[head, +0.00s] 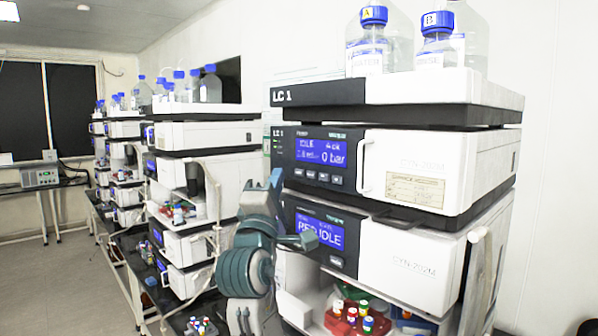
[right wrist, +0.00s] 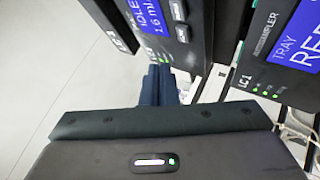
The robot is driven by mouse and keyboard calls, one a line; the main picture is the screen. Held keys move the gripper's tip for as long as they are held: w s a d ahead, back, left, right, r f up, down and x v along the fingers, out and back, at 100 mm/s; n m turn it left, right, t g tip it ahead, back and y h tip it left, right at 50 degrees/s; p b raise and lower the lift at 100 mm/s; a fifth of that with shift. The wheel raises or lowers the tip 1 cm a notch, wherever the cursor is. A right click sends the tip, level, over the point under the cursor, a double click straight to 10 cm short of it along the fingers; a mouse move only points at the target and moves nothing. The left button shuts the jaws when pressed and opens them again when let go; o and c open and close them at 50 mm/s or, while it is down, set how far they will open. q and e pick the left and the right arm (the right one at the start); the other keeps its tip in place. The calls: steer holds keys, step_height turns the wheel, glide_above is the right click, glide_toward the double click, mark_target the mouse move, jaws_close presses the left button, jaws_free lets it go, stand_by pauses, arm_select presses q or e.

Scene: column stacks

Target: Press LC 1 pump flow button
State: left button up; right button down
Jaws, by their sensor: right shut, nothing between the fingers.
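The LC 1 pump (head: 318,150) is the upper module of the nearest stack. Its blue screen reads IDLE and 0 bar, with a row of small dark buttons (head: 322,177) below it. The button labels are too small to read. In the right wrist view part of the pump panel (right wrist: 165,20) shows at the top. My right gripper (head: 308,241) is shut and empty, in front of the autosampler panel and lower than the pump buttons. Its dark blue fingers (right wrist: 160,85) appear apart from the pump buttons in the right wrist view. My left gripper is not in view.
The autosampler (head: 320,229) sits below the pump, its screen partly hidden by my right gripper. Capped bottles (head: 373,45) stand on top of the stack. A red vial rack (head: 345,322) is in the open bay below. More stacks (head: 205,140) stand behind; floor (head: 70,285) is clear at left.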

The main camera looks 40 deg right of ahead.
mark_target(297, 163)
steer(key=shift+w+d, duration=0.1)
steer(key=shift+d, duration=1.1)
stand_by(1.2)
steer(key=shift+d, duration=0.45)
steer(key=shift+d+p, duration=0.3)
steer(key=shift+d, duration=0.1)
stand_by(0.7)
steer(key=shift+a, duration=0.9)
